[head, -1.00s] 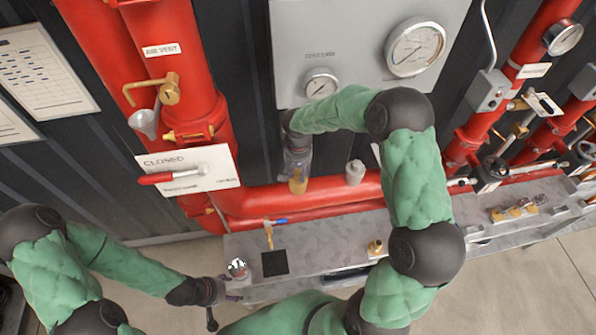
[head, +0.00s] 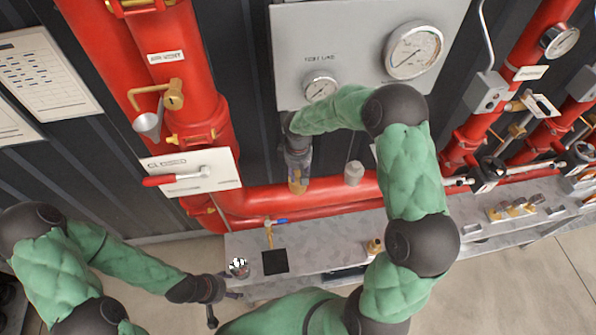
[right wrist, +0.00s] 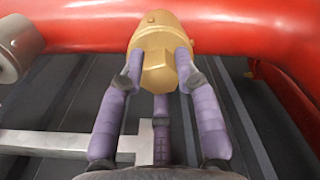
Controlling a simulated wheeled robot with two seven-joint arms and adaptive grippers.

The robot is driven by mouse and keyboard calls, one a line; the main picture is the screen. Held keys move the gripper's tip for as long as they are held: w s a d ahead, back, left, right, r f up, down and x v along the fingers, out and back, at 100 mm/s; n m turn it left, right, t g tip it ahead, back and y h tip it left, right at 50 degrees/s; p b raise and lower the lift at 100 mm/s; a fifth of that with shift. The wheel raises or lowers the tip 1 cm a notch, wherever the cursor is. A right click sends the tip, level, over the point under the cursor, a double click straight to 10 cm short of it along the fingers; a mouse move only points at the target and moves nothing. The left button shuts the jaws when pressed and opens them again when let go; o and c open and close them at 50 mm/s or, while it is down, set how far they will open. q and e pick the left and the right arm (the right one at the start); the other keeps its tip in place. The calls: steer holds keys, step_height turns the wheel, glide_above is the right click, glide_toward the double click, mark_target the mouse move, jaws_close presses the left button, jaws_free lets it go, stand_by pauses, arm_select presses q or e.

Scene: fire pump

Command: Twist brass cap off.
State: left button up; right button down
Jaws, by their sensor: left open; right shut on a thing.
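The brass cap (right wrist: 160,60) sits on an outlet of the red horizontal pipe. It has a faceted end facing the right wrist camera. My right gripper (right wrist: 160,72) is shut on the cap, with purple fingers on both sides and one below. In the head view the right gripper (head: 297,165) hangs above the cap (head: 298,184) at the pipe, and its fingers partly hide the cap. My left gripper (head: 228,286) is at the left end of the grey bench, open, beside a shiny round metal thing (head: 238,266).
A grey capped outlet (head: 354,172) stands to the right on the red pipe (head: 335,192). The bench (head: 325,255) bears a black square (head: 275,262), a small brass valve with a blue handle (head: 270,232) and a brass fitting (head: 375,246). A gauge panel (head: 355,40) is behind.

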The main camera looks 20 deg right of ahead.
steer(key=n, duration=0.3)
steer(key=shift+s+f+p, duration=0.15)
steer(key=shift+p, duration=0.2)
steer(key=shift+n+p, duration=0.35)
steer(key=shift+n, duration=0.35)
